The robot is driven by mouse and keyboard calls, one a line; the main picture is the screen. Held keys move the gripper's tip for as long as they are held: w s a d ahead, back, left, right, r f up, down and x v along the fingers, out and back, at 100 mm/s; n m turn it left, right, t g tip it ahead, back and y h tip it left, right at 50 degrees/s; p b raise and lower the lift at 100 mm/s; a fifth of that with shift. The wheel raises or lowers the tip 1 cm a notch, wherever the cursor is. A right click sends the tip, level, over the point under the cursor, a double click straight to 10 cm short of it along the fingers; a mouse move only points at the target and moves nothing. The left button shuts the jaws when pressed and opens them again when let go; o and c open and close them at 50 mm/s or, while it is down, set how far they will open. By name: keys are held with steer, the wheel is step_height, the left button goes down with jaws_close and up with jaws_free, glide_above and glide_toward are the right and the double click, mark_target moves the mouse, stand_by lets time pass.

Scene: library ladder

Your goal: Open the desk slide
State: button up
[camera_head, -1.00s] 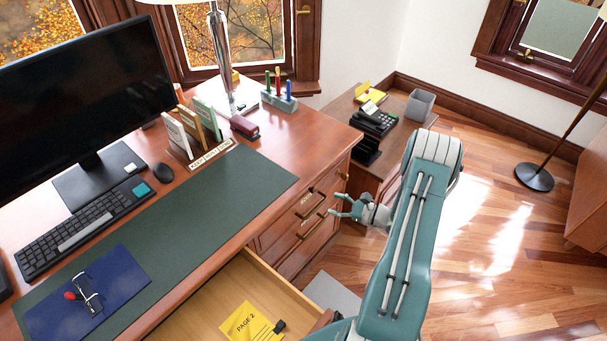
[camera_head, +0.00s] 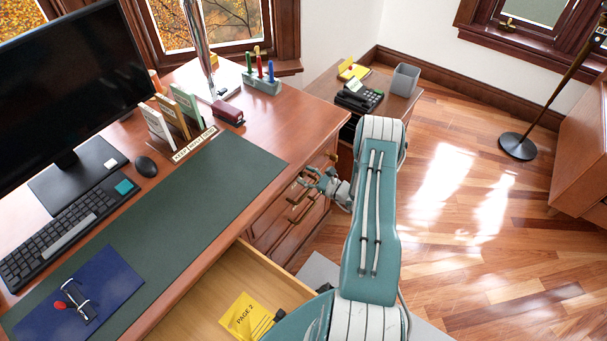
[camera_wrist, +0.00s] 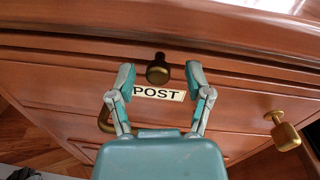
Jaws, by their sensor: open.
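The desk's wooden front (camera_wrist: 60,70) fills much of the wrist view. A thin board, which looks like the desk slide (camera_wrist: 90,46), runs under the desktop edge and appears closed. A dark brass knob (camera_wrist: 158,70) stands out near it, above a POST label (camera_wrist: 158,94). My gripper (camera_wrist: 160,78) is open, with one finger on each side of the knob; I cannot tell whether either touches it. In the head view my gripper (camera_head: 318,180) is at the desk's right drawer fronts, and my arm partly hides that area.
A second brass knob (camera_wrist: 284,134) is at the right in the wrist view. An open drawer (camera_head: 205,290) holding a yellow page (camera_head: 246,318) juts out left of my arm. A low cabinet with a phone (camera_head: 358,97) stands beyond.

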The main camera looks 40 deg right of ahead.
steer(key=shift+w+a, duration=0.25)
steer(key=shift+w, duration=0.2)
jaws_close()
steer(key=shift+s, duration=0.15)
steer(key=a+v, duration=0.1)
steer(key=v, duration=2.9)
steer(key=shift+s+a, duration=0.25)
steer(key=shift+s, duration=0.3)
jaws_free()
